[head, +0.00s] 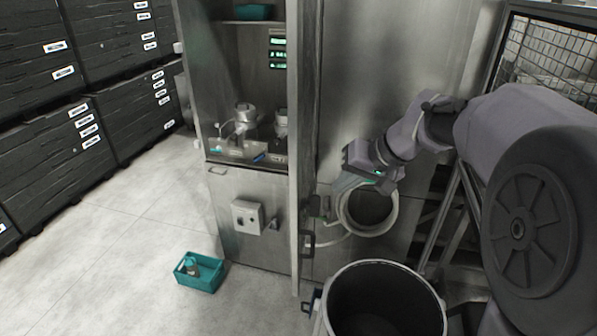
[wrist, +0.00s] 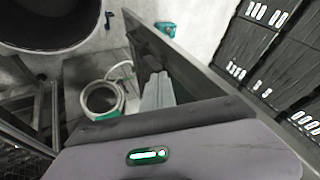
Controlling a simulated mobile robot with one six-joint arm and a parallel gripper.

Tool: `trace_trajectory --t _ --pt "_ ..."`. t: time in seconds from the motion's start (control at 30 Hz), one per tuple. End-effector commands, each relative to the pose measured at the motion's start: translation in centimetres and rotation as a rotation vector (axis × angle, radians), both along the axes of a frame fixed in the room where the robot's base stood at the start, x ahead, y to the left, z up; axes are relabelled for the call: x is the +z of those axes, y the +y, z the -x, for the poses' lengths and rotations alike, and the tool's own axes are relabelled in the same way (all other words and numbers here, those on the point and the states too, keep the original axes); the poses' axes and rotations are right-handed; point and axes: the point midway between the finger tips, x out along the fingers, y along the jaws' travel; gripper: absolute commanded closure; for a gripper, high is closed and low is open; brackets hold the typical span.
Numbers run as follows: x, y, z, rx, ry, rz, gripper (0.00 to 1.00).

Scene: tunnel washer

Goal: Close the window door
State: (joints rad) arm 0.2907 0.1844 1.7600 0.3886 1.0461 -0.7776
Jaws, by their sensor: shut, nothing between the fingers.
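The window door (head: 301,150) is a tall, narrow-looking metal panel standing open, seen nearly edge-on at the right side of the cabinet. Behind it the cabinet's upper compartment is exposed. In the wrist view the door (wrist: 205,72) runs diagonally as a grey slab. My gripper (head: 326,204) is on the right side of the door, close to its face, at mid-height. In the wrist view my gripper (wrist: 158,88) is shut and empty beside the door. I cannot tell whether it touches the panel.
A large black bin (head: 385,272) stands in front, right of the door. A round white-rimmed port (head: 391,222) is behind my gripper. A teal crate (head: 212,274) sits on the floor at left. Black storage boxes (head: 108,110) line the far left.

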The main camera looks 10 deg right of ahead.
Motion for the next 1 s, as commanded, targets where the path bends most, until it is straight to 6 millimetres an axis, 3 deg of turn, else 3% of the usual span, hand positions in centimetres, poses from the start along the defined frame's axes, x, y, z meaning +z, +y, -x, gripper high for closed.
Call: trace_trajectory --t 0.37,0.6,1.0 --pt "-6.7 3.1 -3.8 0.002 0.005 0.001 1.00" --pt "-6.3 6.3 -4.7 0.001 0.002 0.001 1.00" --pt "-6.5 6.8 -4.8 0.000 0.001 0.001 1.00"
